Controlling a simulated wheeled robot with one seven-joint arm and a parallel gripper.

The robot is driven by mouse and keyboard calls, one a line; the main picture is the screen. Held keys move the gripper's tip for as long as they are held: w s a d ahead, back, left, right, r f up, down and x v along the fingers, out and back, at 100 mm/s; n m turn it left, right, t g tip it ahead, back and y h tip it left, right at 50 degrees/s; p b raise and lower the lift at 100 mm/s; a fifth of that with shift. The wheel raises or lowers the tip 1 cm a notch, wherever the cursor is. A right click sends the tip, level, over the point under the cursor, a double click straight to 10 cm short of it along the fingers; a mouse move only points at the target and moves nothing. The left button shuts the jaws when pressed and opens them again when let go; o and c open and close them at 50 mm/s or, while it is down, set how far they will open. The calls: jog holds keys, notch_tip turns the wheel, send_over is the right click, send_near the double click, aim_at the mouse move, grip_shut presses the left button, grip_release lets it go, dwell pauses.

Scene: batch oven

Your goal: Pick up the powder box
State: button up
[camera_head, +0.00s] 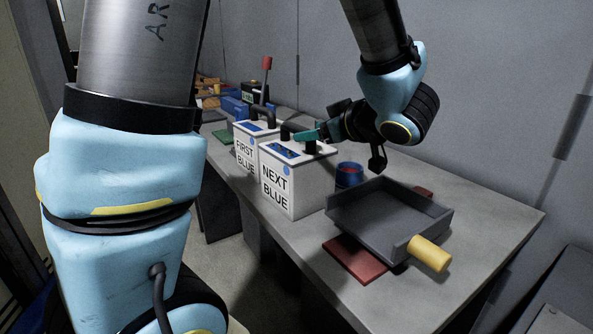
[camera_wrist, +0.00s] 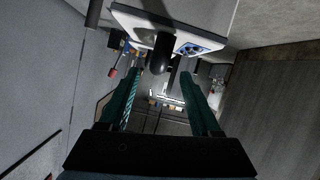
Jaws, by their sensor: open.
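Two white boxes with black top handles stand on the bench in the head view. The nearer box (camera_head: 290,188) reads "NEXT BLUE"; the farther box (camera_head: 246,152) reads "FIRST BLUE". Neither is marked as powder. My gripper (camera_head: 303,135) has teal fingers at the top of the "NEXT BLUE" box, by its black handle (camera_head: 288,129). In the wrist view, my gripper (camera_wrist: 161,75) is open, with its fingers apart. A white box lid (camera_wrist: 135,22) with a blue label and a black handle (camera_wrist: 160,54) lies just beyond the fingertips. Whether the fingers touch the handle cannot be told.
A grey open tray (camera_head: 385,215) with a yellow handle (camera_head: 429,254) lies on a red mat (camera_head: 352,262) at the right. A blue round container (camera_head: 349,176) stands behind the tray. Blue and red items lie farther back. The wall runs along the bench's far side.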

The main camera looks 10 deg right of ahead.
aim_at(298, 128)
jog(key=shift+x, duration=1)
jog(key=shift+w+r+p+x, duration=0.15)
jog(key=shift+p+x, duration=0.3)
jog(key=shift+x, duration=0.9)
jog(key=shift+w+r+p+x, duration=0.1)
jog(key=shift+r+p+x, duration=0.25)
jog(key=shift+x, duration=0.95)
jog(key=shift+s+f, duration=0.1)
grip_shut()
jog(key=shift+d+r, duration=0.1)
jog(key=shift+r, duration=0.1)
